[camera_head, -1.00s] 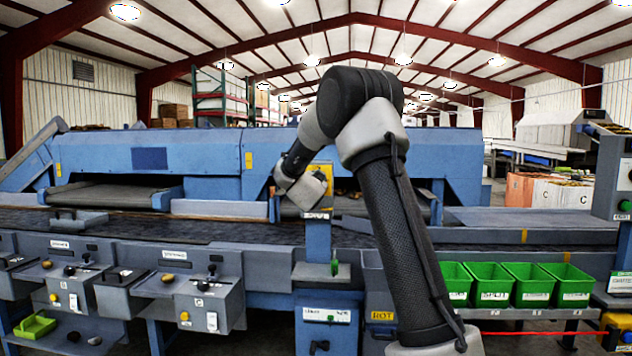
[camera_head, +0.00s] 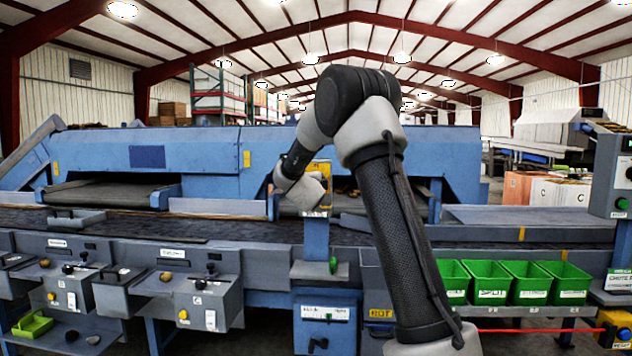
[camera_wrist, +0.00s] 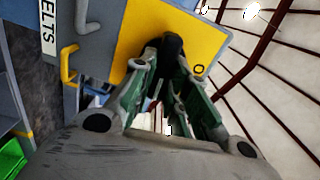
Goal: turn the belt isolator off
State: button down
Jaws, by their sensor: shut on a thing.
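The belt isolator is a yellow plate (camera_wrist: 115,45) on a grey box, with a black handle (camera_wrist: 173,46) standing out from it. A white label (camera_wrist: 48,27) ending in "ELTS" sits on the grey face beside it. In the head view the yellow plate (camera_head: 320,168) shows partly behind my gripper (camera_head: 305,190), on a post at the conveyor. The fingertips and handle are hidden there.
Below the isolator, a grey ledge (camera_head: 311,271) carries a small green-topped lever (camera_head: 333,265). Control boxes (camera_head: 200,300) with knobs stand left. Green bins (camera_head: 488,282) line the right. A blue grader (camera_head: 200,150) runs behind the conveyor belt.

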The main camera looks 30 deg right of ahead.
jog(key=shift+f+m, duration=0.1)
jog(key=shift+m, duration=0.5)
jog(key=c, duration=1.4)
grip_release()
jog(key=shift+s, duration=0.1)
jog(key=v, duration=1.2)
